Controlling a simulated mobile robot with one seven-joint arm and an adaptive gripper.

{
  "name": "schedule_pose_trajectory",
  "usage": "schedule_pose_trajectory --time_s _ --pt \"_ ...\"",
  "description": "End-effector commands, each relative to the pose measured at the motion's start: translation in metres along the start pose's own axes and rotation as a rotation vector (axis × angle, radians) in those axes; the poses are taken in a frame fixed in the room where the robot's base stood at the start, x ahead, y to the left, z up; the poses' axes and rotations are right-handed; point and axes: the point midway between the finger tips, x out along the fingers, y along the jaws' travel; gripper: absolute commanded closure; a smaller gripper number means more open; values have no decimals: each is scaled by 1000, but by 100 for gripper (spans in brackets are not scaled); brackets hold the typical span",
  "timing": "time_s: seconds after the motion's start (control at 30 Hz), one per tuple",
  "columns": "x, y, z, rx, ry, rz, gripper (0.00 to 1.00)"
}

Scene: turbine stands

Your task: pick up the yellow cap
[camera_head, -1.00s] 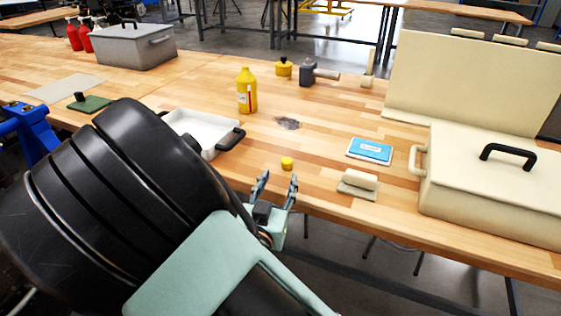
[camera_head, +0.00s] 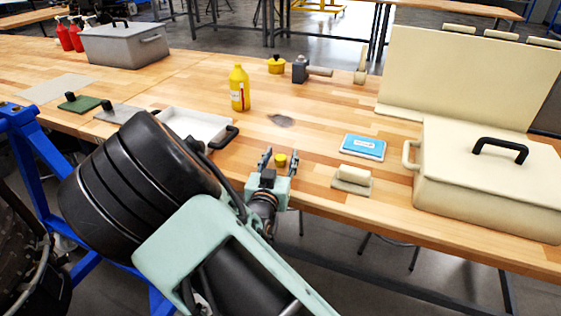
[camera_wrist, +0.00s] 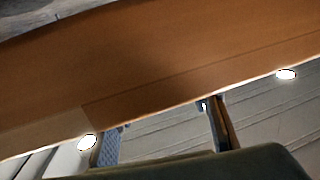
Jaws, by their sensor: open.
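The yellow cap (camera_head: 280,160) is a small round piece near the front edge of the wooden table. My gripper (camera_head: 279,155) is open at that edge, its two fingers pointing up the picture. In the head view the cap appears between the fingertips, but I cannot tell whether they are level with it or touching it. In the wrist view both fingers of my gripper (camera_wrist: 162,118) are apart with nothing seen between them. The cap does not show in that view; a brown surface fills its upper part.
A yellow bottle (camera_head: 239,89) and a white tray (camera_head: 197,123) stand behind and left. A beige block (camera_head: 352,180), a blue-and-white box (camera_head: 363,147) and a large cream case (camera_head: 487,180) are to the right. The tabletop (camera_head: 312,135) between is mostly clear.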

Motion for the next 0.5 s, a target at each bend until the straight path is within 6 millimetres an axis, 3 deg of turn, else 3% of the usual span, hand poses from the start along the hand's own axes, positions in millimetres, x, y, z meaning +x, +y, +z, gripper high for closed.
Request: schedule_pose_trajectory --time_s 0.07,0.37,0.5 --pt "0 0 0 0 0 0 58" --pt "0 0 0 0 0 -1 90" --pt "0 0 0 0 1 0 92"
